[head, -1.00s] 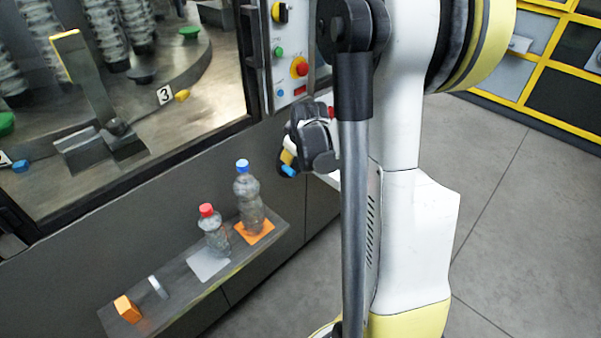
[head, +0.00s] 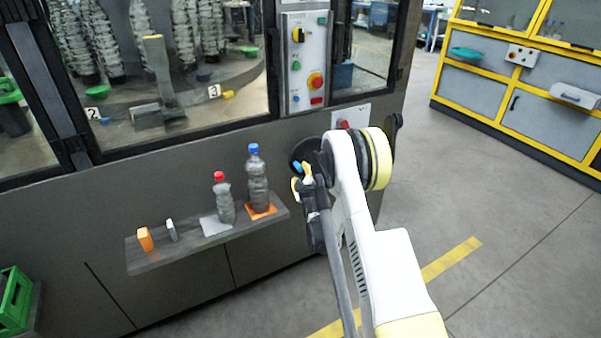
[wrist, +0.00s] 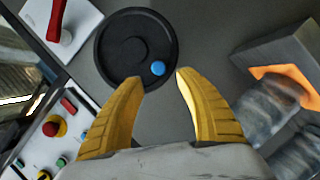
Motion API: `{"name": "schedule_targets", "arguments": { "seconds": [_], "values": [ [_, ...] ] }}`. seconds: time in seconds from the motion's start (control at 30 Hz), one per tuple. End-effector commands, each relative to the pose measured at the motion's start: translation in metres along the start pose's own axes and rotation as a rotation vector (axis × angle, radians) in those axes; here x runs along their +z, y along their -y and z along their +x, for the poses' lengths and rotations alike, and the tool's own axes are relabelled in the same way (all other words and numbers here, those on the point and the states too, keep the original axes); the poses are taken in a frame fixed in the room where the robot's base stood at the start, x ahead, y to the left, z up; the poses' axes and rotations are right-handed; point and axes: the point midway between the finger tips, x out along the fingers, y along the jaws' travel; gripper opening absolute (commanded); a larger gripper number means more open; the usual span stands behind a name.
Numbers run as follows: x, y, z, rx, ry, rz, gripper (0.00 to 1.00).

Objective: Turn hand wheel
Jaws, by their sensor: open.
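The hand wheel (wrist: 122,40) is a round black disc with a blue knob (wrist: 158,68) near its rim. In the head view the dark wheel (head: 303,151) is on the machine's front, partly hidden behind my gripper and arm. My gripper (wrist: 160,80) has two yellow fingers. They are spread apart and empty, with their tips at the wheel's lower edge in the wrist view and the blue knob between and just beyond them. I cannot tell whether a finger touches the wheel. In the head view my gripper (head: 302,176) is in front of the wheel.
A shelf (head: 160,255) left of the wheel holds two bottles, one red-capped (head: 224,200) and one blue-capped (head: 257,180), and two small blocks. A control panel (head: 305,65) is above the wheel. A red handle (wrist: 60,30) on a white plate is beside it. Open floor lies right.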

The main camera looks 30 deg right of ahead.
Motion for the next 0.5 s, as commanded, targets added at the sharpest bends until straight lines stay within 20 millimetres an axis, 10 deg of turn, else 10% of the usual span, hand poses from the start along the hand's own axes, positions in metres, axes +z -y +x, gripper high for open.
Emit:
{"name": "schedule_targets", "arguments": {
  "seconds": [0.5],
  "values": [
    [0.001, 0.0, 0.066, -0.001, 0.001, 0.001, 0.42]
  ]
}}
